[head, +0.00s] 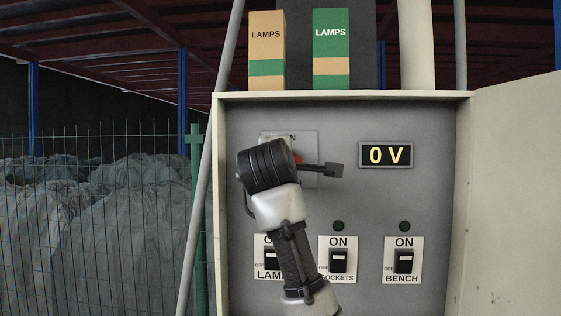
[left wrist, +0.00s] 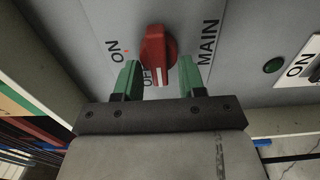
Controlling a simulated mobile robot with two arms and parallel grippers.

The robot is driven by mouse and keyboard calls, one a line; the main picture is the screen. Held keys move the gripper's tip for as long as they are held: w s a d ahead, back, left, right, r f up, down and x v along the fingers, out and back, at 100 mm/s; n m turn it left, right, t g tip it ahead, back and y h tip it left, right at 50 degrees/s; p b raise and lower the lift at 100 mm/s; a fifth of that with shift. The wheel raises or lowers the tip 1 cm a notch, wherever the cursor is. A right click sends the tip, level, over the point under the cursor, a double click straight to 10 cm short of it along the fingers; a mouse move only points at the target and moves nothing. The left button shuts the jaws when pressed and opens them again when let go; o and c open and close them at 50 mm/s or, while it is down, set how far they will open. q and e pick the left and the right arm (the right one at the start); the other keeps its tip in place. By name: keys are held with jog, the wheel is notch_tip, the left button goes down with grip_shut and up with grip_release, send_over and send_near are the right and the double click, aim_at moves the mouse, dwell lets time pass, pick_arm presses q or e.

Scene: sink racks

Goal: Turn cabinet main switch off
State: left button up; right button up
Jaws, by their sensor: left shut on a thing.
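The red main switch knob (left wrist: 157,50) is on the grey cabinet panel in the left wrist view, between the words ON and MAIN. The white mark on its end points to the OFF label, which is partly covered. My left gripper (left wrist: 160,76) is shut on this knob, one green finger on each side. In the head view my arm covers most of the main switch plate (head: 307,138), and only a bit of red shows. The voltage display (head: 386,155) reads 0 V. My right gripper is not in view.
Below are three small black switches: lamps (head: 271,258), sockets (head: 338,260) and bench (head: 403,261). The indicator lamps above sockets and bench look dark. Two LAMPS boxes (head: 267,50) (head: 331,45) stand on the cabinet. The cabinet door (head: 515,190) stands open at right.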

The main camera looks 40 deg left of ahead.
pick_arm(q)
jog(key=shift+f, duration=0.1)
jog(key=o, duration=0.9)
jog(key=shift+s, duration=0.1)
jog(key=b+v, duration=0.4)
jog(key=v, duration=0.6)
jog(key=shift+s+d, duration=0.25)
jog(key=shift+s, duration=0.1)
